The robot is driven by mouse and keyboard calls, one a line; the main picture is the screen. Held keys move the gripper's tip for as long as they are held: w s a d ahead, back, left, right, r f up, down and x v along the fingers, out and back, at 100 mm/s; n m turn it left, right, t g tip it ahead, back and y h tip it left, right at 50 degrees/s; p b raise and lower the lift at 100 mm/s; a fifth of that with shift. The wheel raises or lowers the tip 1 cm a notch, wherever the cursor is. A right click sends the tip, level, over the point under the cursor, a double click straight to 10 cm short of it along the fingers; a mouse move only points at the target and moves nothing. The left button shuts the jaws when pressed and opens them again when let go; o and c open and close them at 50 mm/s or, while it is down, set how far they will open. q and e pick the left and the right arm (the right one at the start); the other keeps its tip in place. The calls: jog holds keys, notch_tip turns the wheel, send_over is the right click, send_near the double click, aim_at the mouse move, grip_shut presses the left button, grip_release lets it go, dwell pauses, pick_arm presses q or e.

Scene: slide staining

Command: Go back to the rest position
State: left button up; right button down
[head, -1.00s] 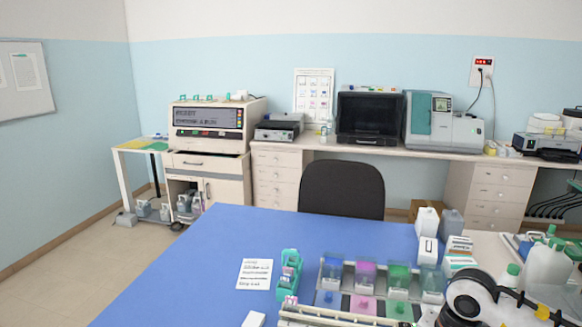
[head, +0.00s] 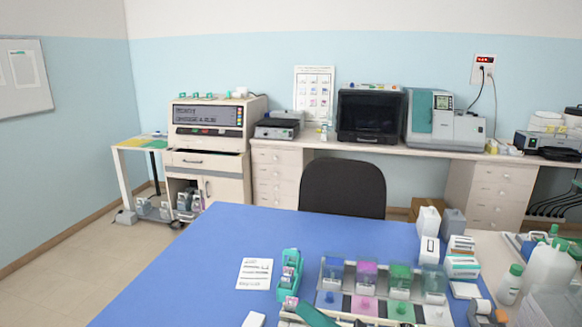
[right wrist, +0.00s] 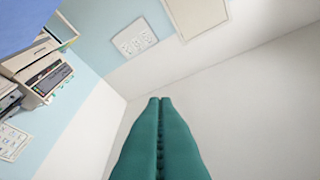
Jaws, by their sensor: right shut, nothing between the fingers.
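My right gripper (head: 314,313) shows at the bottom edge of the head view as a teal finger shape in front of the staining tray. In the right wrist view its two teal fingers (right wrist: 160,100) lie together, shut and empty, with only wall and ceiling beyond the tips. My left gripper is in neither view.
The blue table (head: 200,270) carries a staining tray (head: 330,299) with several coloured jars, a teal slide rack (head: 290,270) and a paper note (head: 254,273). White boxes (head: 462,267) and bottles (head: 547,268) stand at the right. The table's left part is clear.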

jog(key=w+d+f+m+t+h, duration=0.2)
jog(key=d+f+m+t+h, duration=0.2)
jog(key=d+m+h, duration=0.55)
jog(key=w+d+f+m+t+h, duration=0.1)
jog(key=d+f+m+t+h, duration=0.2)
jog(key=m+h, duration=0.75)
jog(key=s+d+f+m+g, duration=0.2)
jog(key=f+m+g, duration=0.1)
jog(key=f+m, duration=0.25)
jog(key=s+d+f+m+g, duration=0.2)
jog(key=f+m, duration=0.3)
jog(key=m, duration=0.1)
jog(key=s+f+m+g+y, duration=0.1)
jog(key=s+f+m+g, duration=0.4)
jog(key=s, duration=0.4)
jog(key=s+f+m+g, duration=0.2)
jog(key=s+f+g, duration=0.3)
jog(key=s+f, duration=0.25)
notch_tip(320, 180, down, 24)
jog(key=s+g, duration=0.1)
jog(key=s, duration=0.1)
jog(key=s+d+f, duration=0.1)
jog(key=s+f, duration=0.7)
jog(key=s+d+f+g, duration=0.1)
jog(key=s+d+f, duration=0.1)
jog(key=s+f, duration=0.6)
jog(key=shift+s+d+f+g, duration=0.3)
jog(key=shift+f, duration=0.4)
